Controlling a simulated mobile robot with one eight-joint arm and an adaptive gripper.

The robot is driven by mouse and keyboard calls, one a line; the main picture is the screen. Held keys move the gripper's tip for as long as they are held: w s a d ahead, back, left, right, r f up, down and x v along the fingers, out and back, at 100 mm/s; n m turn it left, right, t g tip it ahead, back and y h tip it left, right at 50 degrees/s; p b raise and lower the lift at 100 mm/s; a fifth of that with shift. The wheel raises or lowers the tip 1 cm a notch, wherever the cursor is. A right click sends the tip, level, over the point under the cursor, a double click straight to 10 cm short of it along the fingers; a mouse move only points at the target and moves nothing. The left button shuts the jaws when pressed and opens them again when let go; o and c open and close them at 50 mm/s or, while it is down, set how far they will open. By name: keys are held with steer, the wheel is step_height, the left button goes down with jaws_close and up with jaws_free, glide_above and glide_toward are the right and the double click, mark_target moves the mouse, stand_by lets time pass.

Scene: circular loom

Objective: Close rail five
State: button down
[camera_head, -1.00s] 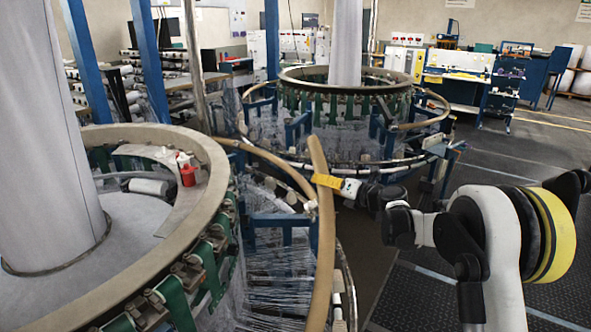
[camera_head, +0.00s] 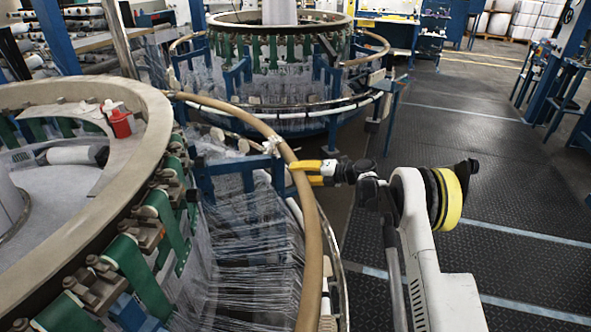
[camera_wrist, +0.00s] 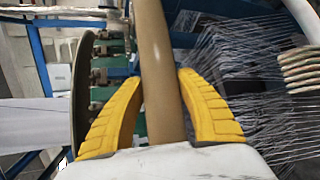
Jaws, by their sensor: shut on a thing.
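The tan curved rail (camera_head: 312,235) runs along the outer edge of the near loom. Its upper end meets the end of the neighbouring rail (camera_head: 225,108) near a pale fitting (camera_head: 272,145), and the two form a nearly continuous curve. Whether a small gap is left there, I cannot tell. My gripper (camera_head: 300,172), with yellow fingers, is shut on the rail a little below that joint. In the wrist view the fingers of my gripper (camera_wrist: 158,80) lie on both sides of the rail (camera_wrist: 160,60).
The near loom's ring (camera_head: 155,105) with green straps stands at left, a red container (camera_head: 121,122) on it. Fine threads (camera_head: 245,240) hang inside the rail. A second loom (camera_head: 270,75) stands behind. Dark floor (camera_head: 480,180) is open at right.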

steer(key=c, duration=2.2)
jaws_free()
steer(key=shift+s+a+f, duration=0.1)
steer(key=shift+s+f, duration=0.1)
steer(key=shift+f, duration=0.3)
jaws_close()
steer(key=o, duration=1)
jaws_free()
steer(key=o, duration=0.4)
steer(key=shift+w+f, duration=0.2)
steer(key=shift+s+r, duration=0.1)
steer(key=shift+r, duration=0.1)
steer(key=v, duration=1.2)
